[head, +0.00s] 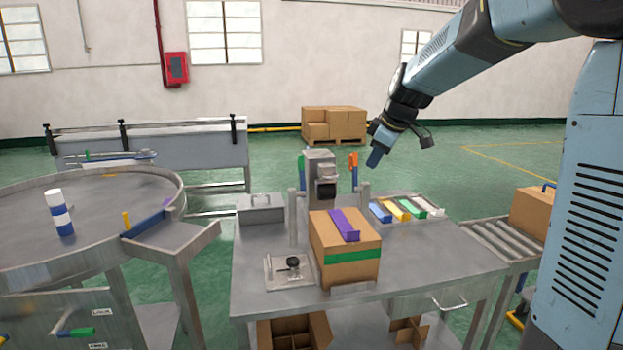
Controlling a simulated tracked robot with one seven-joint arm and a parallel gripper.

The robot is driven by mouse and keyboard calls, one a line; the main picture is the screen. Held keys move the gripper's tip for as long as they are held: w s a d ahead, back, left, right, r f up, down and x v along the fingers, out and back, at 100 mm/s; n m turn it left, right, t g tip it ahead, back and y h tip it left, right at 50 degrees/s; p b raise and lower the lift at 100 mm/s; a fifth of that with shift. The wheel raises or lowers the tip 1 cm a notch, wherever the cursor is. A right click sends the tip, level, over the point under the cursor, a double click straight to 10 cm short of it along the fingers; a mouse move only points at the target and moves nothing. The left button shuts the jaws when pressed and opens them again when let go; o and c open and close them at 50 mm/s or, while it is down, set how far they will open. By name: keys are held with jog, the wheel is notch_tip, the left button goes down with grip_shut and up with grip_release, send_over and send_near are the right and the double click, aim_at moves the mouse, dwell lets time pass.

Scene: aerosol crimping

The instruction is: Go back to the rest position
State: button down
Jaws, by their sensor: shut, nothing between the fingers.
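My gripper (376,156) is shut and empty. It hangs from my blue arm, in the air above and behind the right part of the metal workbench (420,270), apart from everything on it. On the bench stands a closed cardboard box (330,248) with a green band around it and a purple object (344,225) lying on its top. Behind the box is a grey crimping machine (320,170) with a green and an orange handle beside it.
A round metal table (100,200) at the left carries a white and blue can (60,213). Coloured blocks (405,210) lie at the bench's back right. A roller conveyor (500,238) with a carton (532,212) stands at the right. Green floor behind is mostly clear.

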jog(key=s+d+f+m+h, duration=0.1)
jog(key=s+m, duration=0.3)
jog(key=s, duration=0.7)
jog(key=s+d+f+m+h, duration=0.1)
jog(key=s+d+m, duration=0.2)
jog(key=s, duration=0.8)
jog(key=s+d+f+m, duration=0.1)
jog(key=s+d+m, duration=0.2)
jog(key=s+m, duration=0.3)
jog(key=shift+s+t+h, duration=0.4)
jog(key=shift+s, duration=2.35)
jog(key=c, duration=1.8)
grip_release()
jog(key=shift+d, duration=0.1)
jog(key=shift+c, duration=0.2)
